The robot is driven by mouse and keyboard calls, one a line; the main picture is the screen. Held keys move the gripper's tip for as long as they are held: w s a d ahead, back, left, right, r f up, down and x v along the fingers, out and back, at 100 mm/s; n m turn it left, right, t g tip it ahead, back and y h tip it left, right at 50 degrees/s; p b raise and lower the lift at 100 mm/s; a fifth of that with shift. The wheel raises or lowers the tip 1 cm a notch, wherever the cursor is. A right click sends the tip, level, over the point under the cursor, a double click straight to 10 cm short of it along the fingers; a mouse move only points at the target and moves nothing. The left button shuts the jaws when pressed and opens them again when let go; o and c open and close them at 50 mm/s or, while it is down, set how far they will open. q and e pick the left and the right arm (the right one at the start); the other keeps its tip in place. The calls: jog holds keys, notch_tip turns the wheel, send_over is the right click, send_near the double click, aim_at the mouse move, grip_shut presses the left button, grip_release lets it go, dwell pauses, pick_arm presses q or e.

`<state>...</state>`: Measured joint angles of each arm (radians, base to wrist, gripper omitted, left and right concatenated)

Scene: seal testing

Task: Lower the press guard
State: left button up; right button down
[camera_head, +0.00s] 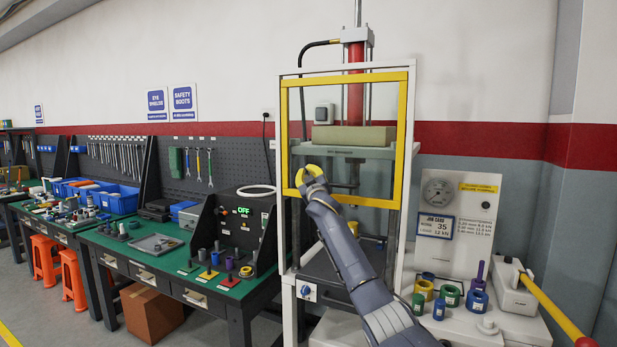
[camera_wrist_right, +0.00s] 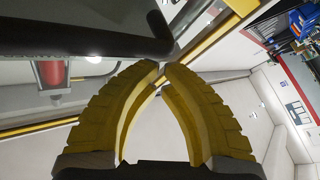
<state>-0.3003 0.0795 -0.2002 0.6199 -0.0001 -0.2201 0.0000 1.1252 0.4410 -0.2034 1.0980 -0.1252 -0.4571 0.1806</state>
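The press guard is a clear panel in a yellow frame (camera_head: 403,140) at the front of the tall white press (camera_head: 414,110). It stands raised, with its lower edge above the lower table of the press. My right gripper (camera_head: 312,171) is at the guard's lower left corner, in front of the frame. In the right wrist view its yellow fingers (camera_wrist_right: 162,70) arch together until their tips almost meet, with nothing seen between them. A yellow rail (camera_wrist_right: 235,48) of the guard runs behind the tips. Whether they touch it is unclear. My left gripper is not in view.
A red press column (camera_head: 355,85) stands above a beige block (camera_head: 353,136) inside the press. To the right are several coloured rings (camera_head: 449,295), a gauge panel (camera_head: 460,220) and a lever with a yellow handle (camera_head: 548,300). A green-topped bench (camera_head: 140,247) stands left.

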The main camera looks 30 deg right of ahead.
jog(key=shift+s+d+f, duration=0.1)
jog(key=shift+d+f, duration=0.05)
jog(key=shift+f, duration=0.2)
